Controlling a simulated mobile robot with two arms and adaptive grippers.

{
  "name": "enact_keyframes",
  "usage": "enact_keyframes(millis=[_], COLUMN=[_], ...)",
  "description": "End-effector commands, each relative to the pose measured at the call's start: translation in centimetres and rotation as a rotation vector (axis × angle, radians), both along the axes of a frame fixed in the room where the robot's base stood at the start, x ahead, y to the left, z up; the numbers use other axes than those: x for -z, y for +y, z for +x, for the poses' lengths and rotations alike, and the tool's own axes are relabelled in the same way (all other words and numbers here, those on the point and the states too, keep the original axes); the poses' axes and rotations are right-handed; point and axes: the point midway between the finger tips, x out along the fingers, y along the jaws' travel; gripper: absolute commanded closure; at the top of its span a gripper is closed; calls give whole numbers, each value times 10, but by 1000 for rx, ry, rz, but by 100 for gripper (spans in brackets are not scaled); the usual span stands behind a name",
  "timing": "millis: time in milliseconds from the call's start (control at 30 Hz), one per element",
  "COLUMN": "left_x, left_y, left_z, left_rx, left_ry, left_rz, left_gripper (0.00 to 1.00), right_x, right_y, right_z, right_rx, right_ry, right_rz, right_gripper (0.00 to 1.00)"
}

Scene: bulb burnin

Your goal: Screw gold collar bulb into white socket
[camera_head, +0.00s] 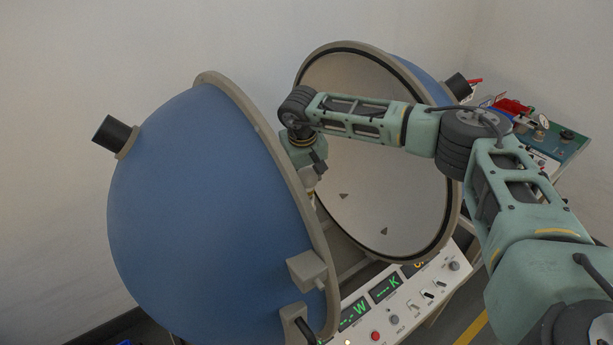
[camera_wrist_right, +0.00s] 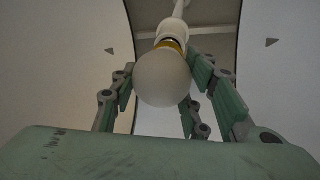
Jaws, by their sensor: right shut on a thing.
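The gold collar bulb (camera_wrist_right: 163,78) shows in the right wrist view, with a frosted round globe and a gold band at its far end. Its collar end is at the white socket (camera_wrist_right: 173,27), lined up with it; I cannot tell how deep it sits. In the head view the bulb (camera_head: 309,182) is a small pale patch below my right gripper (camera_head: 312,168), between the sphere halves. The right gripper's fingers (camera_wrist_right: 165,95) are around the bulb and shut on it. The socket is hidden in the head view. My left gripper is not in view.
The blue hemisphere (camera_head: 200,200) and the open half with a pale inside (camera_head: 385,170) stand close on either side of my right arm. A control panel (camera_head: 400,300) with green displays is below. A side bench (camera_head: 560,150) holds a red item (camera_head: 512,107).

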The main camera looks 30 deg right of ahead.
Motion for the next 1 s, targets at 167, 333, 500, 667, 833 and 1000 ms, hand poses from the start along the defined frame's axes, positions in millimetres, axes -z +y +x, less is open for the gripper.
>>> enact_keyframes(millis=[167,333,500,667,833,1000], left_x=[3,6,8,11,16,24], left_y=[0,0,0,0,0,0], left_z=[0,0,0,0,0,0], left_rx=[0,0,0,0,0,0], left_ry=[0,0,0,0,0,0], left_rz=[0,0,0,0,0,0], left_gripper=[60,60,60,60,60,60], right_x=[4,5,5,5,6,7], right_y=[6,6,6,5,4,3], right_z=[-2,-4,-5,-7,-8,-9], right_rx=[180,461,766,1079,1407,1698], right_ry=[6,9,10,10,10,10], right_rz=[7,7,7,6,6,8], right_gripper=[84,84,84,85,85,85])
